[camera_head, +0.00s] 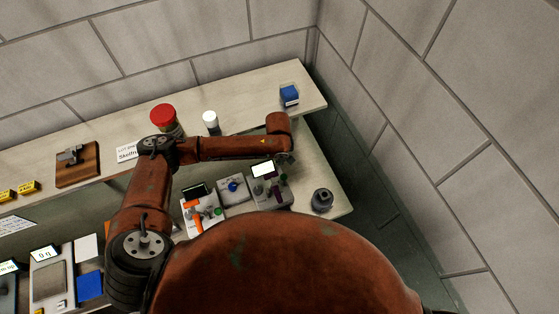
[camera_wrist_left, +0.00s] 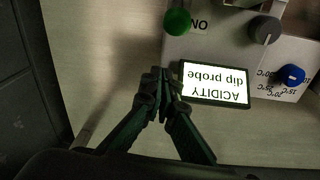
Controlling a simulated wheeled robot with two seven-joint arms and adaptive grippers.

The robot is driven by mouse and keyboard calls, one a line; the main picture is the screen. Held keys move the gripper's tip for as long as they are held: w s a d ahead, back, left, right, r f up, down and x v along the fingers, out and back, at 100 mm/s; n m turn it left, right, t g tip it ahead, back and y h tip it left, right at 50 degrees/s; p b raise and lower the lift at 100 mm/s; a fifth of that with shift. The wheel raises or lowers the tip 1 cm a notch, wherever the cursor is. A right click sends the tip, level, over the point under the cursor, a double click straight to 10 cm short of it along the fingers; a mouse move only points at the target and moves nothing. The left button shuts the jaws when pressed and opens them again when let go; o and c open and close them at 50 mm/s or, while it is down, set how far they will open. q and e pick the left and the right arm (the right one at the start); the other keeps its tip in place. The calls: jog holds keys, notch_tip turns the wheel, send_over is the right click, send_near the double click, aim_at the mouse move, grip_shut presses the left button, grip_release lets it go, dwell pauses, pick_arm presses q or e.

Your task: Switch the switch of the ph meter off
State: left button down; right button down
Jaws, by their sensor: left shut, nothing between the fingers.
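The pH meter is a grey box (camera_head: 268,190) on the lower bench, with a lit screen (camera_head: 263,169). In the left wrist view its panel (camera_wrist_left: 220,40) appears upside down, and its screen (camera_wrist_left: 215,84) reads "ACIDITY dip probe". A round green knob (camera_wrist_left: 178,21) is beside the letters "ON", and a grey knob (camera_wrist_left: 264,29) is farther right. My left gripper (camera_wrist_left: 160,76) is shut and empty, beside the screen's edge and apart from the green knob. In the head view the left gripper (camera_head: 285,158) is small and dark above the meter. My right gripper is not in view.
A blue knob (camera_wrist_left: 291,74) with temperature marks is near the meter. Left of it stands another device with orange parts (camera_head: 195,205). A dark round object (camera_head: 322,199) stands right. The shelf behind holds a red-lidded jar (camera_head: 163,117), white-capped bottle (camera_head: 210,121) and blue box (camera_head: 289,95).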

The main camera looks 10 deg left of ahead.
aim_at(284, 175)
pick_arm(q)
notch_tip(284, 175, down, 2)
jog(key=shift+f+b, duration=0.15)
jog(key=shift+b, duration=0.8)
jog(key=s, duration=0.1)
jog(key=s+d+r, duration=0.1)
jog(key=shift+s+d+r, duration=0.1)
jog(key=shift+s+d, duration=0.05)
jog(key=shift+s, duration=0.15)
jog(key=shift+s+d+r, duration=0.15)
jog(key=shift+s, duration=0.25)
jog(key=s+r+p, duration=0.1)
jog(key=p, duration=0.3)
jog(key=shift+d+r+p, duration=0.1)
jog(key=shift+d+p, duration=0.25)
jog(key=shift+s+d+p, duration=0.1)
jog(key=shift+s+p, duration=0.1)
jog(key=shift+p, duration=0.2)
